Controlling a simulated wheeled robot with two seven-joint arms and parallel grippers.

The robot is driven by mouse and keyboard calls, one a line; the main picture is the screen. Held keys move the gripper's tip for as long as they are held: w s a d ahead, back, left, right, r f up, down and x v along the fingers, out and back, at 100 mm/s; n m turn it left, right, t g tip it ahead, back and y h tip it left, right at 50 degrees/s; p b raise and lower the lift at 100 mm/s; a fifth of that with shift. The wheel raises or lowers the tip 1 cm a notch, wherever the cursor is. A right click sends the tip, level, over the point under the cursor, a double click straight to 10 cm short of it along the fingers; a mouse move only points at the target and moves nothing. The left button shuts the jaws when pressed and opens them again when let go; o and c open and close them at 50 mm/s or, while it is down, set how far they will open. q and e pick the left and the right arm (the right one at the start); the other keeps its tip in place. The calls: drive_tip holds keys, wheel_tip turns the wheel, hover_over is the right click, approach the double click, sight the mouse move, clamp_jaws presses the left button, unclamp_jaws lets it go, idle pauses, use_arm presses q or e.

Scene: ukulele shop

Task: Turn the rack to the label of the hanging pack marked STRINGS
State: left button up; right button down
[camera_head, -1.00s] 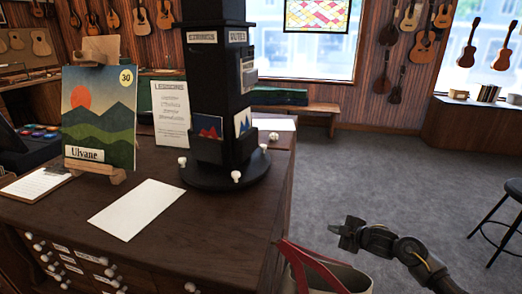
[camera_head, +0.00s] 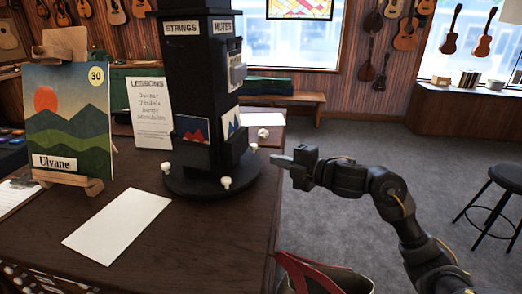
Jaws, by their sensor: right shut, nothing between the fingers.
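The rack (camera_head: 192,90) is a dark upright column on a round black base (camera_head: 198,188) with several white knobs. Its left-hand face has a STRINGS label (camera_head: 181,28) at the top; the adjoining right-hand face is marked MUTES (camera_head: 222,27). A grey pack (camera_head: 237,74) hangs on the MUTES face. Lower down are a red-mountain card (camera_head: 193,130) and a blue-mountain card (camera_head: 231,122). No hanging pack shows clearly on the STRINGS face; the far faces are hidden. My right gripper (camera_head: 279,160) is shut and empty, right of the base and near a white knob (camera_head: 253,147), apparently apart from it.
The rack stands on a dark wooden counter (camera_head: 228,235). A picture on an easel (camera_head: 68,120), a LESSONS sign (camera_head: 150,114) and a white sheet (camera_head: 117,226) are to its left. A red-handled bag (camera_head: 318,275) is below my right arm. A stool (camera_head: 506,177) stands right; floor between is open.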

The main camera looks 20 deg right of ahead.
drive_tip(key=p+x, duration=0.1)
drive_tip(key=x, duration=0.4)
drive_tip(key=shift+w+a, duration=0.2)
drive_tip(key=w, duration=0.3)
drive_tip(key=shift+d+f+p, duration=0.25)
drive_tip(key=shift+d+p, duration=0.15)
drive_tip(key=shift+w+d+f, duration=0.15)
drive_tip(key=shift+w+d, duration=0.05)
drive_tip(key=shift+w, duration=0.3)
use_arm(q)
drive_tip(key=shift+w+r, duration=0.2)
drive_tip(key=shift+r, duration=0.4)
drive_tip(key=shift+w+r, duration=0.15)
drive_tip(key=shift+r, duration=0.4)
